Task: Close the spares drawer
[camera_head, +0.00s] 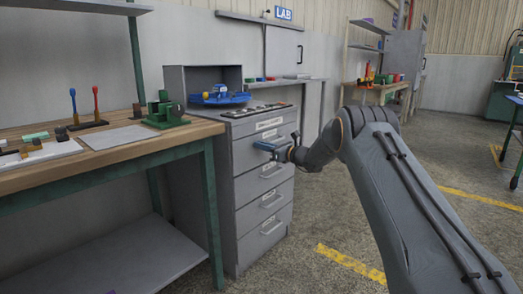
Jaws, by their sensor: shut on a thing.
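A grey drawer cabinet (201,165) stands just right of the workbench, with several drawers stacked in its front. The lower drawers, with bar handles (271,201), look shut. I see no clear gap at the upper drawer.
A blue round holder (220,97) and small parts lie on the cabinet top. The workbench (110,150) at left holds tools and a green block. Open floor (320,220) lies right of the cabinet. My arm covers the right foreground.

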